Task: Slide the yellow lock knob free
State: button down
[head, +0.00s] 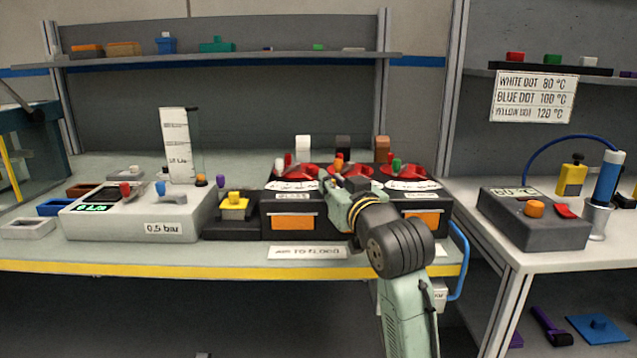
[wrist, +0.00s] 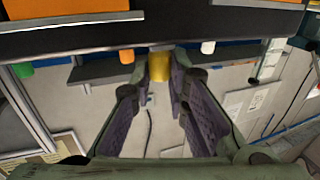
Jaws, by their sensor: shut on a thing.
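The yellow lock knob (wrist: 158,66) shows in the wrist view between the fingertips of my gripper (wrist: 160,80), at the edge of a dark panel. The fingers are shut on it. In the head view my gripper (head: 342,190) is at the middle of the front of the black dashboard module (head: 262,222), between its two orange panels. The knob is hidden behind the gripper there. Red round parts (head: 365,171) show on top of the module.
A yellow block (head: 235,208) stands on a dark base left of the module, beside a light grey pressure box (head: 140,215). A blue hose loop (head: 462,265) hangs at the bench's right edge. The right bench holds a dark temperature box (head: 530,220).

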jog(key=shift+d, duration=0.65)
jog(key=c, duration=1.5)
grip_release()
jog(key=shift+d, duration=0.1)
jog(key=shift+c, duration=0.2)
jog(key=v, duration=1.2)
